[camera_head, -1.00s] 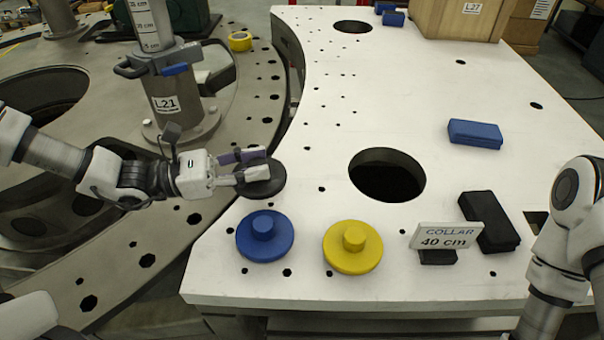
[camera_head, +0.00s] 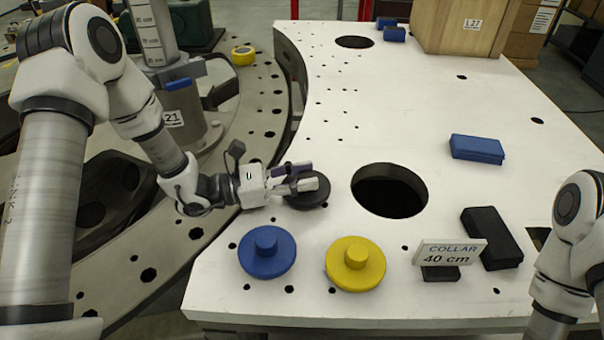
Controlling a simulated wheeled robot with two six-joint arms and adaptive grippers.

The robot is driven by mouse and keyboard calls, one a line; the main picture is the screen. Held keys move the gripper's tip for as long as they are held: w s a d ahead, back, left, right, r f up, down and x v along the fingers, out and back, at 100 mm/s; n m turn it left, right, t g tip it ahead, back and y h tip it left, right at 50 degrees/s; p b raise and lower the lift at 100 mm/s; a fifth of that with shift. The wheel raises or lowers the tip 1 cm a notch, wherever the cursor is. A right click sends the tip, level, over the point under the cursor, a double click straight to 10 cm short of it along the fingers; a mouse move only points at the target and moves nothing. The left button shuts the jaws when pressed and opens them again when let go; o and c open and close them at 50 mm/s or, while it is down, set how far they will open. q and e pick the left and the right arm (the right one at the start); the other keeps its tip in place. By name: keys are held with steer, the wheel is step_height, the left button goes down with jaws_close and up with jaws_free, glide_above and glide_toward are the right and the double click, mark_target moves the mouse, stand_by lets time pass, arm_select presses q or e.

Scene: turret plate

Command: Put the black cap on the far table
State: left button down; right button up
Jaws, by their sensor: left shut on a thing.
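The black cap (camera_head: 310,197) is a dark round disc over the white table (camera_head: 300,110), left of its large round hole. My left gripper (camera_head: 306,178) is shut on the black cap, its fingers around the knob on top. I cannot tell whether the cap touches the white surface or hangs just above it. My right arm shows at the right edge, but its gripper is out of view.
A blue cap (camera_head: 266,252) and a yellow cap (camera_head: 355,263) sit near the front edge. Blue (camera_head: 477,149) and black (camera_head: 492,238) blocks and a "COLLAR 40 cm" sign (camera_head: 449,253) are on the right. A large hole (camera_head: 390,190) opens mid-table. A wooden box (camera_head: 465,28) stands at the back.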

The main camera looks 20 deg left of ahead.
arm_select(q)
steer(key=shift+f, duration=0.1)
steer(key=c, duration=0.8)
jaws_free()
steer(key=shift+o, duration=0.2)
steer(key=shift+r, duration=0.2)
steer(key=shift+s+a+f, duration=0.1)
steer(key=shift+s+a, duration=0.05)
steer(key=shift+a, duration=0.1)
steer(key=v, duration=1)
steer(key=shift+s+a+r, duration=0.1)
steer(key=shift+a+r, duration=0.1)
steer(key=shift+a, duration=0.05)
steer(key=shift+s+a+f, duration=0.2)
steer(key=shift+s+a, duration=0.05)
steer(key=shift+a, duration=0.15)
